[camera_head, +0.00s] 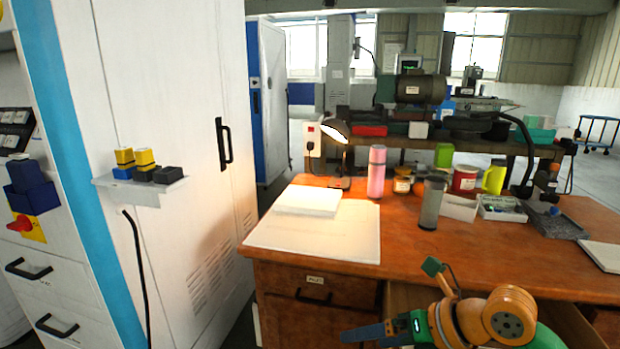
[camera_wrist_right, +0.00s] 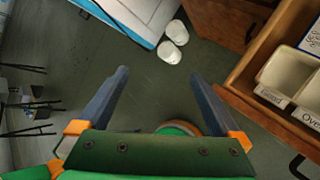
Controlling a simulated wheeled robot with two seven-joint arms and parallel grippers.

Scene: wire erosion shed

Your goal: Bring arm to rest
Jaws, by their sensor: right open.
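My right arm reaches in from the lower right in the head view, over the front of the wooden desk (camera_head: 440,252). Its gripper (camera_head: 350,335) points left, low in front of the desk's drawers. In the right wrist view the gripper (camera_wrist_right: 160,75) has its two dark fingers spread wide, with nothing between them but the green floor beyond. My left arm and gripper are not in view.
An open drawer (camera_wrist_right: 262,85) with labelled white bins lies close right of the fingers in the wrist view. A white cabinet (camera_head: 170,75) stands left. Papers (camera_head: 310,232), a pink bottle (camera_head: 376,172) and a grey cylinder (camera_head: 431,203) stand on the desk.

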